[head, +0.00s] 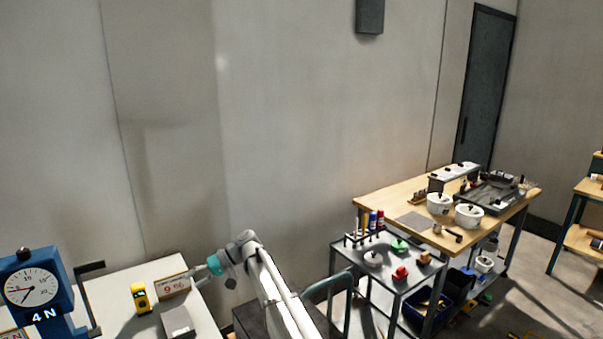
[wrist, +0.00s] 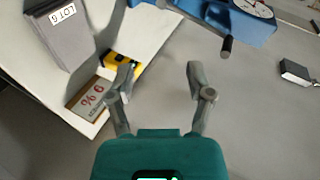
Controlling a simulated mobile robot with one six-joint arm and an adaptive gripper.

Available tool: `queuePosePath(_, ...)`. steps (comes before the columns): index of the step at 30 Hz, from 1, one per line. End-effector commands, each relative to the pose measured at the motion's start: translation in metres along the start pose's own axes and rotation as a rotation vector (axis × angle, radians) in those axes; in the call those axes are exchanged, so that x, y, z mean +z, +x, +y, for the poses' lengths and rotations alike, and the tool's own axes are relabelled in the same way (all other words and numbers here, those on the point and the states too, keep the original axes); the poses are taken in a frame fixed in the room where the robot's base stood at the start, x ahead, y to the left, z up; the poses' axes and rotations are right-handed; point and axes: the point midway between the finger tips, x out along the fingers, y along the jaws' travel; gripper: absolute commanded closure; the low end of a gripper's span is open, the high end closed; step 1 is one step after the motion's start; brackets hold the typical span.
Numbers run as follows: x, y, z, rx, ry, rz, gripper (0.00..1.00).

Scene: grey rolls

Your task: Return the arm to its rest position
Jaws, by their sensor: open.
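My gripper (wrist: 160,80) is open in the wrist view, with its two fingers spread and nothing between them. Its left finger overlaps the yellow item in the picture; I cannot tell how far apart they are. In the head view my arm reaches up from the bottom edge and bends left. Its teal wrist part (head: 215,265) is at the right side of the white table (head: 119,285), near the 9 % sign (head: 173,286). The fingers are too small there to make out clearly.
A grey cart (head: 385,268) and wooden workbench (head: 390,203) stand right of my arm.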

Motion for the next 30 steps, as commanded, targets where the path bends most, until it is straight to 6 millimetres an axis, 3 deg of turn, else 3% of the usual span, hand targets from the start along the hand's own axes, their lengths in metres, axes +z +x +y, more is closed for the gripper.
queuePosePath(1,0.028,-0.018,0.012,0.060,0.023,0.011,0.32)
queuePosePath(9,0.130,-0.097,0.077,0.381,0.159,0.048,0.32)
queuePosePath(15,0.213,-0.155,0.114,0.611,0.274,0.076,0.32)
queuePosePath(24,0.346,-0.233,0.146,0.948,0.461,0.113,0.32)
queuePosePath(30,0.409,-0.267,0.152,1.108,0.555,0.126,0.32)
